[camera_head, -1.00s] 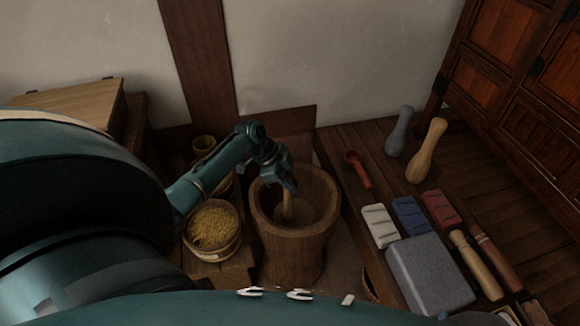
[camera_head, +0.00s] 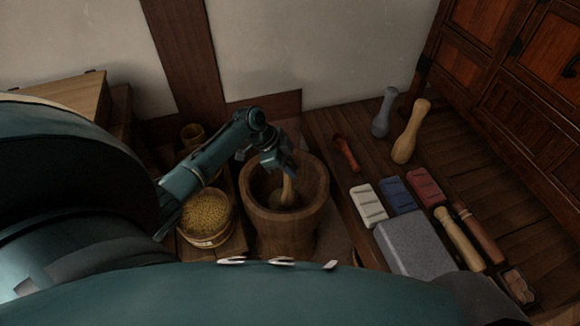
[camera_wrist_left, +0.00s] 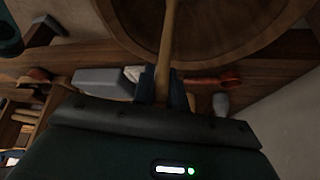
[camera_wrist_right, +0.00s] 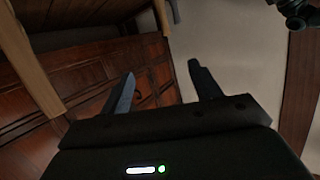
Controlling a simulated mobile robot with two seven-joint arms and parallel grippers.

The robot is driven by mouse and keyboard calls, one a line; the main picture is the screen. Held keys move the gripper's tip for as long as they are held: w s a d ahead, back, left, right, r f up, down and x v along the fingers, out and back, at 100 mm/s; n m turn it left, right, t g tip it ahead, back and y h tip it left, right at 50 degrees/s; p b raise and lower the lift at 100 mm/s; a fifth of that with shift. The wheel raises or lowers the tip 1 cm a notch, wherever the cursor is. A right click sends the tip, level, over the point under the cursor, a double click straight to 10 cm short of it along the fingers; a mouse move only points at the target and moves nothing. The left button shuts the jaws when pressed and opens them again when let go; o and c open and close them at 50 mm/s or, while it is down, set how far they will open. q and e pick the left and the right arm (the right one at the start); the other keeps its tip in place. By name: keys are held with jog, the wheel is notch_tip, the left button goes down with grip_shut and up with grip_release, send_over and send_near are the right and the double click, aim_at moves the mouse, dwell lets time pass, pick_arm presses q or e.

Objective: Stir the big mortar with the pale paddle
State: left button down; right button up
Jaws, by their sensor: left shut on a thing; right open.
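The big wooden mortar (camera_head: 286,232) stands on the floor in the middle of the head view. My left gripper (camera_head: 284,166) is above its back rim, shut on the pale paddle (camera_head: 288,188). The paddle's lower end is inside the mortar; what lies around it in the bowl is too dark to tell. In the left wrist view the paddle shaft (camera_wrist_left: 167,45) runs from between my left fingers (camera_wrist_left: 162,82) across the mortar (camera_wrist_left: 225,35). My right gripper (camera_wrist_right: 160,72) is open and empty in the right wrist view, facing the cabinet and wall.
A tub of yellow grain (camera_head: 207,215) stands close left of the mortar. To the right are a red spoon-like tool (camera_head: 346,152), small blocks, a grey stone block (camera_head: 412,245) and two standing pestles, grey (camera_head: 384,115) and pale (camera_head: 409,135). A cabinet (camera_head: 520,80) stands at the right.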

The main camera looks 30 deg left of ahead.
pick_arm(q)
notch_tip(320, 180, up, 2)
jog(key=shift+r+p, duration=0.15)
jog(key=shift+p, duration=0.35)
notch_tip(320, 180, up, 8)
jog(key=p, duration=0.7)
jog(key=shift+f, duration=0.2)
notch_tip(320, 180, up, 7)
jog(key=p, duration=0.6)
pick_arm(e)
jog(key=r+g, duration=0.1)
jog(key=r, duration=0.1)
jog(key=a+r+g, duration=0.1)
jog(key=r, duration=0.1)
jog(key=shift+w+r+g, duration=0.1)
jog(key=shift+r+g, duration=0.1)
jog(key=shift+g, duration=0.2)
pick_arm(q)
jog(key=shift+f, duration=0.1)
pick_arm(e)
jog(key=shift+f, duration=0.1)
